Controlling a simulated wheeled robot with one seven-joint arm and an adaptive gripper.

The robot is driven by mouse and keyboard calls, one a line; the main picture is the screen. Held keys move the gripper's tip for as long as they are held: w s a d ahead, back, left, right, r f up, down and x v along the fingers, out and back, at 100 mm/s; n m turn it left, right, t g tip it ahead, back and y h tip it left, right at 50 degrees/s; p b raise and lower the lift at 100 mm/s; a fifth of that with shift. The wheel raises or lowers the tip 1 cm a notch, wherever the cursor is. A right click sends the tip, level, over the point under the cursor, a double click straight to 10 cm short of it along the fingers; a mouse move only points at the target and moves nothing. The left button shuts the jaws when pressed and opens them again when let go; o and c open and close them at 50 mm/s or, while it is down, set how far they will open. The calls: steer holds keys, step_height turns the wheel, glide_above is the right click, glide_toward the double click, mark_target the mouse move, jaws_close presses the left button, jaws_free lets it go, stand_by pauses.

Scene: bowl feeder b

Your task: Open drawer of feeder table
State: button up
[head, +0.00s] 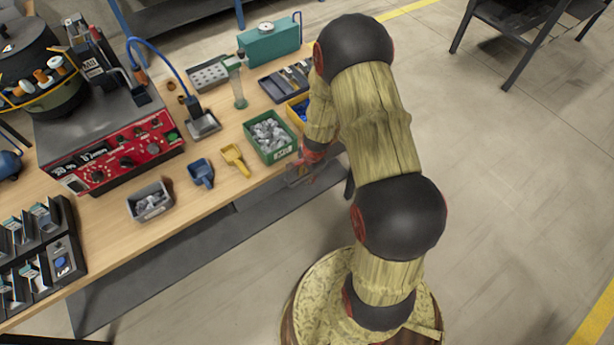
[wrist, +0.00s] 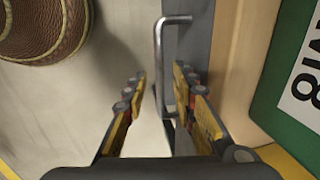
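The feeder table (head: 110,240) has a wooden top and fills the left of the head view. In the wrist view a grey drawer front (wrist: 200,45) runs beside the table's wooden edge. A bent metal handle (wrist: 160,60) sticks out from it. My gripper (wrist: 162,85) is open, with one finger on each side of the handle bar. The bar lies nearer the right finger; I cannot tell whether they touch. In the head view my gripper (head: 300,172) is at the table's front edge, partly hidden by my arm. The drawer cannot be made out clearly there.
A green bin (head: 283,153) of metal parts stands on the table close to my gripper. A yellow scoop (head: 236,160), a blue scoop (head: 201,172) and a grey bin (head: 140,212) stand farther left. The floor (head: 510,180) to the right is clear.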

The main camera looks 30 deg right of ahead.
steer(key=c, duration=0.3)
steer(key=c, duration=0.4)
jaws_close()
stand_by(0.3)
